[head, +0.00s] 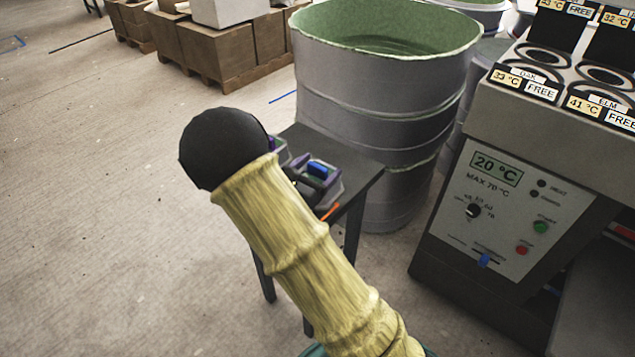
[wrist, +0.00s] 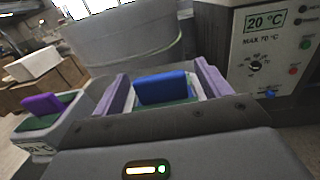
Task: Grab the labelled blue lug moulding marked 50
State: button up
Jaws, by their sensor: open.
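A blue block-shaped piece (wrist: 162,88) sits upright in a green-floored holder straight ahead of my gripper in the wrist view. It also shows on the small dark table in the head view (head: 317,170). No mark 50 is readable on it. My gripper (wrist: 162,98) is open, its dark body across the bottom of the wrist view, with the blue piece in front. Purple strips flank the piece; I cannot tell whether they are fingers or holder sides. Contact is not visible. In the head view my arm hides much of the gripper.
A purple piece (wrist: 41,104) sits in a similar holder (wrist: 38,138) to the left. The dark table (head: 362,172) stands beside a large grey drum (head: 385,95). A heating unit (head: 510,205) is at right. Boxes (head: 215,50) stand behind; open floor lies left.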

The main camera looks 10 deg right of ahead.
jog(key=shift+c, duration=0.3)
jog(key=c, duration=1.1)
jog(key=shift+c, duration=0.2)
notch_tip(320, 180, up, 10)
jog(key=shift+p, duration=0.8)
